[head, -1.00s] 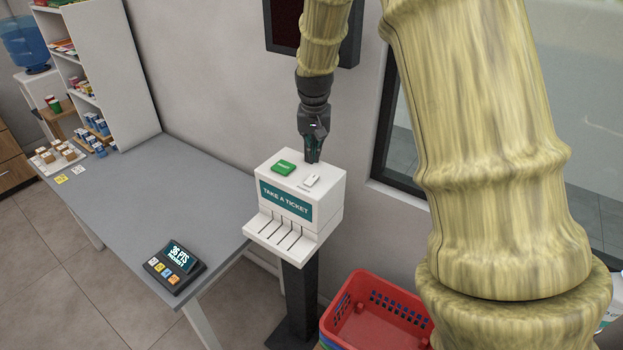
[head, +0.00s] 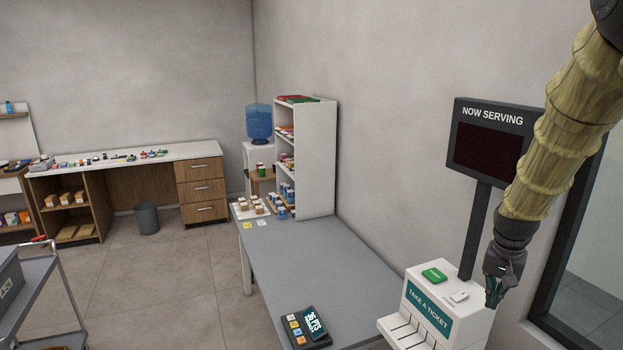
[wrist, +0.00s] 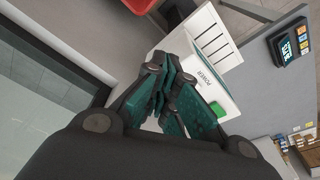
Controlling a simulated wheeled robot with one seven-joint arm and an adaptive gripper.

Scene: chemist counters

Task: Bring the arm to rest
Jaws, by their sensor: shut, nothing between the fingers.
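My gripper (head: 494,296) is shut and empty, pointing down beside the right end of the white ticket machine (head: 413,302) in the head view. The machine has a green button (head: 434,275), a small white switch (head: 459,297) and a teal "TAKE A TICKET" panel. In the wrist view my gripper's teal fingers (wrist: 170,85) are together over the machine's top, partly hiding it. The green button shows beside them (wrist: 216,109). I cannot tell whether the fingertips touch the machine. My arm comes down from the upper right in the head view.
A dark "NOW SERVING" display (head: 487,146) stands behind the machine, close to my arm. A grey table (head: 312,262) carries a keypad reading "36 PTS" (head: 306,327). A white shelf (head: 316,160) stands at its far end. A trolley (head: 35,290) is at the left; floor between is clear.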

